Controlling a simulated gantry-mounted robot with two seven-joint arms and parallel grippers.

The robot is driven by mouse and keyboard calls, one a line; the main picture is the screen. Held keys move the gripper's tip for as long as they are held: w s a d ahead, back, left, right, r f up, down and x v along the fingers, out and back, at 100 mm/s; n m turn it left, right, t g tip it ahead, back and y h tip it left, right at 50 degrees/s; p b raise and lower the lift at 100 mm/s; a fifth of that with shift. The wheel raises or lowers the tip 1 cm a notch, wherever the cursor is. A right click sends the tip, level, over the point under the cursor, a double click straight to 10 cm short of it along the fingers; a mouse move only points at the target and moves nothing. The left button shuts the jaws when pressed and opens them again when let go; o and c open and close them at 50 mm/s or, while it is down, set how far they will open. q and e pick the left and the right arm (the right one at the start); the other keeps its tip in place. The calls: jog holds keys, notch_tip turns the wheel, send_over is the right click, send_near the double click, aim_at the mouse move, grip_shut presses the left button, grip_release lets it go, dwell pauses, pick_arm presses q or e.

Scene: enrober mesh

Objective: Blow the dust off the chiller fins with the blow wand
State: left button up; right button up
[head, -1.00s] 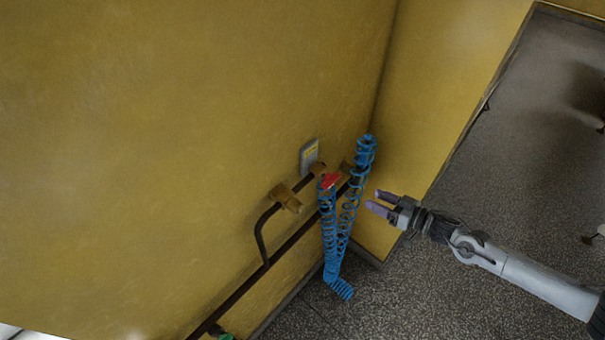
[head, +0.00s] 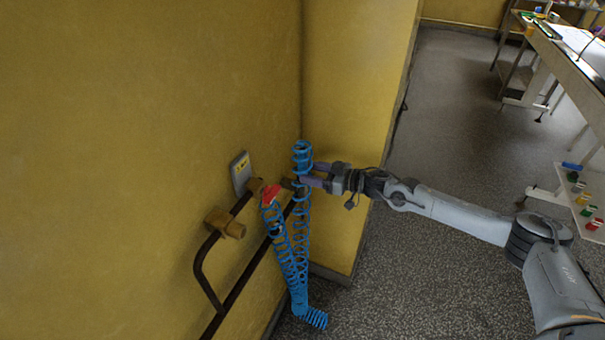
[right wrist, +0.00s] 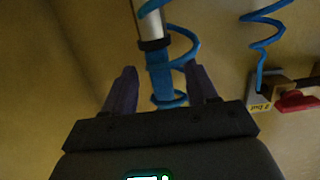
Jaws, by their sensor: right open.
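The blue coiled hose (head: 290,262) hangs in a loop by the yellow wall. Its right strand runs up to a blue top (head: 302,148). In the right wrist view, a blue piece (right wrist: 159,75) with a black collar and a pale tube (right wrist: 151,24) stands between my fingers, with a blue coil around it; it looks like the blow wand. My right gripper (head: 310,173) is open, with its fingers on either side of this piece; I see no grip on it. My left gripper is out of view. I cannot make out the chiller fins.
A red valve handle (head: 270,194) sits at the left strand's top, beside a grey label plate (head: 240,173). Dark pipe (head: 203,268) with a brass fitting (head: 225,222) runs along the wall. A workbench (head: 571,65) stands back right; the speckled floor (head: 455,130) between is clear.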

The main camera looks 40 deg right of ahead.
jog(key=shift+b+x, duration=0.7)
jog(key=shift+x, duration=2.1)
jog(key=shift+c, duration=0.3)
grip_shut()
